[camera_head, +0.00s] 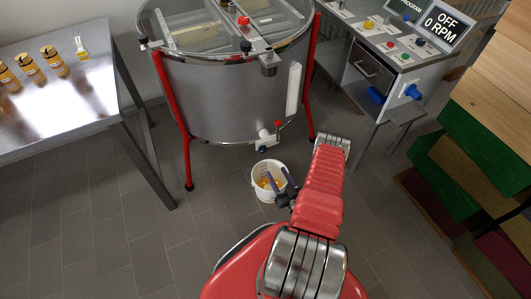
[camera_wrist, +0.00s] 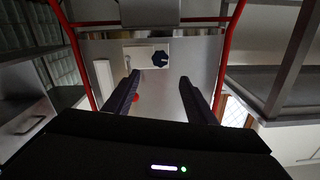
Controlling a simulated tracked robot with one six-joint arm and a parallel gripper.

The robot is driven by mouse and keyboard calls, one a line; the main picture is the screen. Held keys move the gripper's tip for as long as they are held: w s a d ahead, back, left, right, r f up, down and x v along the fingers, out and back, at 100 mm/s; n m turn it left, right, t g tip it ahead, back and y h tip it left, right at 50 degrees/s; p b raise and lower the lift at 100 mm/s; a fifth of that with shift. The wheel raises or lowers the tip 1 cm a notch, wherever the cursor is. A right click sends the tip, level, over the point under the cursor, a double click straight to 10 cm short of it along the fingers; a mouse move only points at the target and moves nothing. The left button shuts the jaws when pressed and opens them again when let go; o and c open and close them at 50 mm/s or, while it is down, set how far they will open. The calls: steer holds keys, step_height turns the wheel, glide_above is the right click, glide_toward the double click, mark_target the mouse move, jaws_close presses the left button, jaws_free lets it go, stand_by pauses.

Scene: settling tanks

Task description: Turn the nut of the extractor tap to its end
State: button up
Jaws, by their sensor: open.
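The extractor tap (camera_head: 266,137) is a pale block low on the front of the steel drum (camera_head: 215,105). Its nut (camera_head: 262,149) is dark blue and faceted, at the tap's lower end. In the wrist view the nut (camera_wrist: 160,58) shows against the pale tap body (camera_wrist: 143,53), above the gap between my fingertips. A red ball-ended handle (camera_head: 277,124) is on the tap; its ball (camera_wrist: 135,97) shows beside the left finger. My gripper (camera_head: 279,180) is open and empty, below the tap over the bucket. In the wrist view, my gripper (camera_wrist: 159,77) has its dark fingers wide apart, not around the nut.
A white bucket (camera_head: 259,191) with yellow contents stands on the floor under the tap. Red legs (camera_head: 186,150) hold the drum. A steel table (camera_head: 75,90) with jars is left; a control cabinet (camera_head: 372,72) and stacked coloured boxes (camera_head: 485,140) are right.

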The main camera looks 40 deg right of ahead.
mark_target(264, 150)
steer(key=x, duration=1.4)
steer(key=shift+s, duration=0.1)
steer(key=shift+c, duration=0.2)
steer(key=c, duration=0.9)
steer(key=shift+d, duration=0.3)
steer(key=shift+c, duration=0.5)
steer(key=shift+s+a, duration=0.1)
steer(key=shift+a, duration=0.1)
